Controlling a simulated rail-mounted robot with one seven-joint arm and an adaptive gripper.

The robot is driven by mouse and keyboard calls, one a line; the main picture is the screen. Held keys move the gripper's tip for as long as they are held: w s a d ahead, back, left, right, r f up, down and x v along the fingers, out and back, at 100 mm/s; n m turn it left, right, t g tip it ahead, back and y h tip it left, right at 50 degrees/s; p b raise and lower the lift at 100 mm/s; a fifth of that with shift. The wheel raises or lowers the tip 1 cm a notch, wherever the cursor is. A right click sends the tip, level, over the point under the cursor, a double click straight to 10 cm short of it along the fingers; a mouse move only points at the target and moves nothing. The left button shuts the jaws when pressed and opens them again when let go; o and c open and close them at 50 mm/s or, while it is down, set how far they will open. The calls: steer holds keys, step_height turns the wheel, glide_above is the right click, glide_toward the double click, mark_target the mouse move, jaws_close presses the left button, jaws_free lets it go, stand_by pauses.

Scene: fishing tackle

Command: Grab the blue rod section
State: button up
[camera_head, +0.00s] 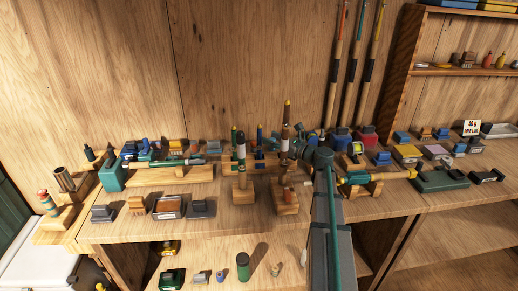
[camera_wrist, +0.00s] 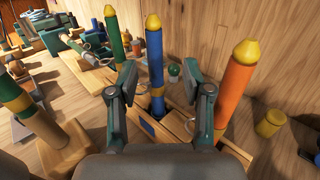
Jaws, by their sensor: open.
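The blue rod section (camera_wrist: 155,52) stands upright in a wooden rack (camera_wrist: 178,128) in the wrist view. It has a yellow tip and a yellow band low down. My gripper (camera_wrist: 156,78) is open, with one finger on each side of the blue rod in this view. I cannot tell whether either finger touches it. In the head view, a small blue upright piece with a yellow tip (camera_head: 260,134) shows left of my arm and appears to be the same rod. My gripper is hard to make out there among the clutter.
An orange rod (camera_wrist: 234,83) stands close right of my gripper. A green rod (camera_wrist: 115,35) stands close left, and another green-topped rod (camera_wrist: 14,95) is nearer at left. A yellow cylinder (camera_wrist: 270,123) stands at right. Several tackle items crowd the wooden bench (camera_head: 240,213).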

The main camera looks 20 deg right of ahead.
mark_target(259, 134)
steer(key=shift+a+p+x, duration=0.25)
steer(key=shift+p+x, duration=0.85)
steer(key=shift+x, duration=2.05)
steer(key=shift+s, duration=0.2)
jaws_close()
